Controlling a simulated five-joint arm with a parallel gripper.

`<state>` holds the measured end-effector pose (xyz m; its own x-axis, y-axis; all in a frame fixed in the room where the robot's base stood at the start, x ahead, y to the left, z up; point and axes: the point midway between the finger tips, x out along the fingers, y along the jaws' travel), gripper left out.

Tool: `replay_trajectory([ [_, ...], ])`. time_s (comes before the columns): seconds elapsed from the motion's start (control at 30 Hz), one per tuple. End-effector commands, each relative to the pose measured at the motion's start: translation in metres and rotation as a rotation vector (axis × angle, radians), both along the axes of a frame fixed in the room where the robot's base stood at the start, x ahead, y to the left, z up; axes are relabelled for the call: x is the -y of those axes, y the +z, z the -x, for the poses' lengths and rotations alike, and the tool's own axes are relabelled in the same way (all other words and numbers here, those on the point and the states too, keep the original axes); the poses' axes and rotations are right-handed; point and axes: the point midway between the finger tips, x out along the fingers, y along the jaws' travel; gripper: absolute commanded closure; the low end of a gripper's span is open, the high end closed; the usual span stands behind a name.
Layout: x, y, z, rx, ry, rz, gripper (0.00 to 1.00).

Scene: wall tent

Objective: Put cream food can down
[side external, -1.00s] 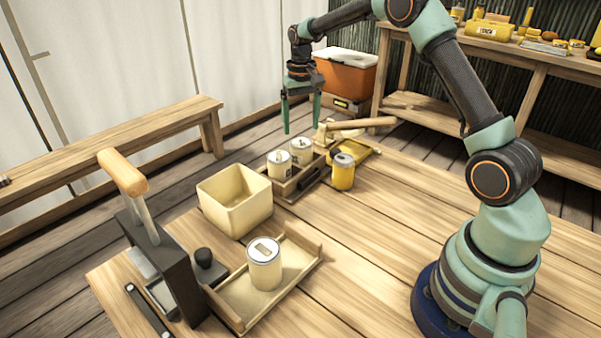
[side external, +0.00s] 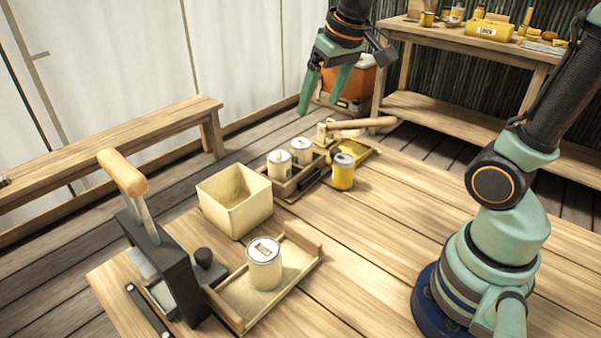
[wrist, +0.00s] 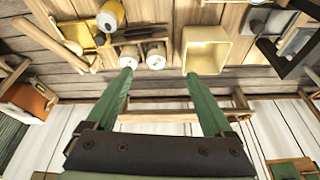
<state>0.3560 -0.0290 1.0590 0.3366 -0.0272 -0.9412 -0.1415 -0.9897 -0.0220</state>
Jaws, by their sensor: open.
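Two cream cans stand side by side in a small wooden caddy (side external: 296,190), one at the left (side external: 279,166) and one at the right (side external: 301,152). A third cream can (side external: 265,266) stands upright in the wooden tray (side external: 240,302) at the front. I cannot tell which one the task means. My gripper (side external: 322,94) is open and empty, tilted and high above the far end of the table. In the wrist view the spread fingers (wrist: 162,75) have nothing between them, and two cream cans (wrist: 156,58) show beyond the fingertips, apart from them.
A yellow can (side external: 343,173) stands right of the caddy, near a wooden-handled tool (side external: 360,124). An open cream box (side external: 235,205) stands between caddy and front tray. A dark press (side external: 165,255) stands at front left. The table's middle right is clear.

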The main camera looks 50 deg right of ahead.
Motion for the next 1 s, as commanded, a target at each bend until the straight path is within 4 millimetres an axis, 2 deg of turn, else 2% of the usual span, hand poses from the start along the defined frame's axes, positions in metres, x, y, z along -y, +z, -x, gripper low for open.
replay_trajectory([
  [0.03, -0.007, 0.001, 0.014, 0.029, 0.025, 0.006, 0.14],
  [0.1, -0.013, -0.001, 0.030, 0.061, 0.056, 0.014, 0.14],
  [0.2, -0.021, -0.007, 0.049, 0.098, 0.093, 0.022, 0.14],
  [0.33, -0.026, -0.014, 0.064, 0.131, 0.125, 0.029, 0.14],
  [0.5, -0.029, -0.019, 0.071, 0.147, 0.141, 0.033, 0.14],
  [1.0, -0.029, -0.019, 0.071, 0.146, 0.140, 0.032, 0.14],
])
